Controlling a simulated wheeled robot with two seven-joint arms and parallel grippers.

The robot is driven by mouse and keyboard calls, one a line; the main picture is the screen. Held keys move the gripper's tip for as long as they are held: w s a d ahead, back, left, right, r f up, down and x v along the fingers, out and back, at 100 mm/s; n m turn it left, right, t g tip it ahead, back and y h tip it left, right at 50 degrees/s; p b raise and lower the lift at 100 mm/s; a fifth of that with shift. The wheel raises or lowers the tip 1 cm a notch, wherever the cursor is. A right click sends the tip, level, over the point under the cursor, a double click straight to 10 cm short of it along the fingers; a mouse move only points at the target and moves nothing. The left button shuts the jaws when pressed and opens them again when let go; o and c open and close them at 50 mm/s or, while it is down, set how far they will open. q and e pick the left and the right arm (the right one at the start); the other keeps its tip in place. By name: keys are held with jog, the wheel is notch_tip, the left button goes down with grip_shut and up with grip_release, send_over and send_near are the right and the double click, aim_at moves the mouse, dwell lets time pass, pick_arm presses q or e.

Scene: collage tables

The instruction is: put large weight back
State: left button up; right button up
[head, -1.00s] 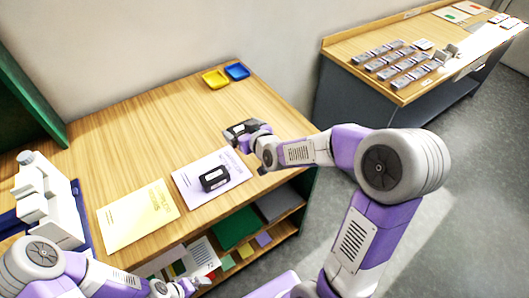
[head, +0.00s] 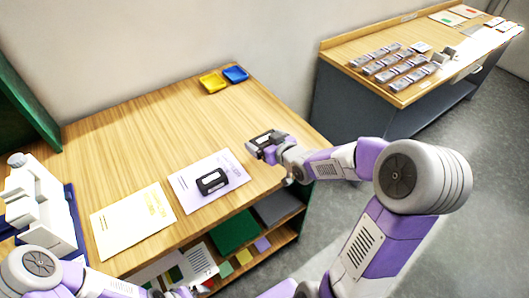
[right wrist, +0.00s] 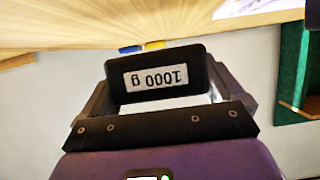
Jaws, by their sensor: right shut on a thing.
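A black weight (right wrist: 155,75) with a white "1000 g" label, upside down in the right wrist view, sits between the jaws of my right gripper (right wrist: 160,105). In the head view my right gripper (head: 264,143) holds it above the wooden table, toward its right edge, beyond the lilac sheet. Another black block (head: 212,182) with a light label lies on the lilac sheet (head: 235,166). Its label is too small to read. My left gripper (head: 180,293) is at the bottom edge of the head view, partly cut off, and its jaws are unclear.
A yellow tray (head: 212,82) and a blue tray (head: 236,74) stand at the table's back. A yellow sheet (head: 132,220) lies left of the lilac one. A white device (head: 38,205) stands at left. A second table (head: 400,92) at right holds several grey blocks.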

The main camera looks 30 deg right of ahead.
jog(key=shift+f+b, duration=0.7)
jog(key=shift+f, duration=1.1)
jog(key=shift+f, duration=0.1)
jog(key=o, duration=1.5)
jog(key=shift+f, duration=0.2)
jog(key=shift+o, duration=0.3)
jog(key=shift+r, duration=0.1)
